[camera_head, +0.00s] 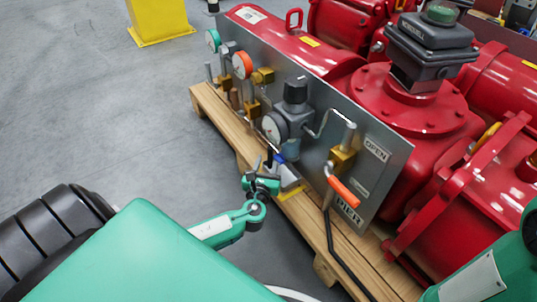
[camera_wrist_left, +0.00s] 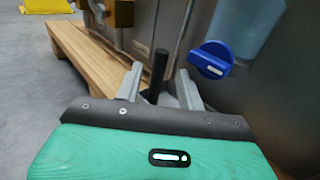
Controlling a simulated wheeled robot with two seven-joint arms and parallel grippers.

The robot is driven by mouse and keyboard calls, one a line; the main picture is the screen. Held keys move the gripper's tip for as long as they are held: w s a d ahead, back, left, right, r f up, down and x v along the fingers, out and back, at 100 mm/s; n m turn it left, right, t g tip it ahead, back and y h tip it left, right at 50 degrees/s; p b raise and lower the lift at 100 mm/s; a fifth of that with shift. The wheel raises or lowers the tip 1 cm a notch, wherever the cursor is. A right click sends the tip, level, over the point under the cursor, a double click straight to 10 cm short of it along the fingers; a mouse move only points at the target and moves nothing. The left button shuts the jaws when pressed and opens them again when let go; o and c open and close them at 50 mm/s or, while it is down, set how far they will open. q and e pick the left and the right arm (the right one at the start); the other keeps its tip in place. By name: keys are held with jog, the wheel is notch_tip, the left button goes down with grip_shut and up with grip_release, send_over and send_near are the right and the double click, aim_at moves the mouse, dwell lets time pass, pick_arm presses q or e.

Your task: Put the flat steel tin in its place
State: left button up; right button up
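I cannot make out a flat steel tin for certain in either view. My left gripper (camera_head: 264,163) is low in front of the grey panel (camera_head: 372,182), near a small grey piece with a yellow edge (camera_head: 290,193). In the left wrist view its two grey fingers (camera_wrist_left: 160,88) stand apart. A dark upright rod (camera_wrist_left: 159,68) shows between or just behind them; I cannot tell if it touches them. A blue knob (camera_wrist_left: 212,58) is just right of the fingers. My right gripper is out of view.
The panel carries gauges (camera_head: 275,128), brass fittings and an orange-handled lever (camera_head: 343,192). It stands on a wooden pallet (camera_head: 316,222). Red actuator housings (camera_head: 412,100) fill the space behind. A yellow post (camera_head: 160,18) stands far left; the grey floor left of the pallet is clear.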

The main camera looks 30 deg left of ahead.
pick_arm(q)
jog(key=p+v, duration=0.3)
jog(key=v, duration=0.6)
